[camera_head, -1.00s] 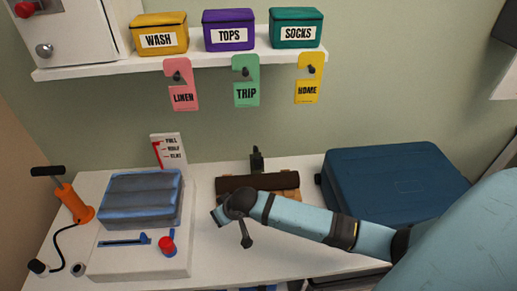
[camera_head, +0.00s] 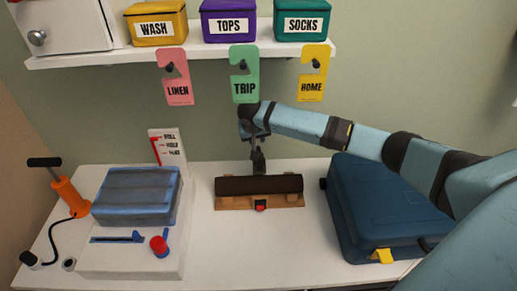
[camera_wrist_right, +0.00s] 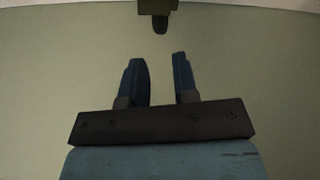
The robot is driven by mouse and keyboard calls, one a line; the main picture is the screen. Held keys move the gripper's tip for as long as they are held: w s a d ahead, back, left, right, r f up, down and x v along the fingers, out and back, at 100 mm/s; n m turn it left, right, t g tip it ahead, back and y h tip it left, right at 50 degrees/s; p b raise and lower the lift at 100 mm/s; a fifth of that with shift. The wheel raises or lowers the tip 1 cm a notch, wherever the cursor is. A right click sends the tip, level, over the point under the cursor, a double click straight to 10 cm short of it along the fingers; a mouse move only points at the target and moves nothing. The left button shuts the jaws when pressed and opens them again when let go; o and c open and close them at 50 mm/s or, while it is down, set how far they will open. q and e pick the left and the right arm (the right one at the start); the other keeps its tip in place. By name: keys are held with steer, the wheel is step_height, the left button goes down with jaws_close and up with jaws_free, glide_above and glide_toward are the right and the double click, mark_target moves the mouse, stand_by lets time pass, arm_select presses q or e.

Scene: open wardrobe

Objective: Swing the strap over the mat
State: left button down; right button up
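The mat (camera_head: 258,185) is a dark brown roll lying across a tan board (camera_head: 228,204) on the white worktop. The strap appears to be the dark upright piece (camera_head: 258,160) behind the roll, standing up and not lying over it. A small red part (camera_head: 261,206) sits at the board's front edge. My right gripper (camera_wrist_right: 160,64) is open, with two blue fingers apart and nothing between them. In the head view its wrist is above and behind the roll, its fingers not clear. A dark piece (camera_wrist_right: 160,20) lies beyond the fingertips; I cannot tell whether it is the strap.
A blue case (camera_head: 375,205) stands right of the mat, under my right arm. A grey device with a blue pad (camera_head: 135,195) and an orange pump (camera_head: 70,196) stand left. Pink, green and yellow tags (camera_head: 312,75) hang below the shelf (camera_head: 100,55).

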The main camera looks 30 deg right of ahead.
mark_target(258, 148)
steer(key=x, duration=0.9)
steer(key=shift+f, duration=0.1)
jaws_close()
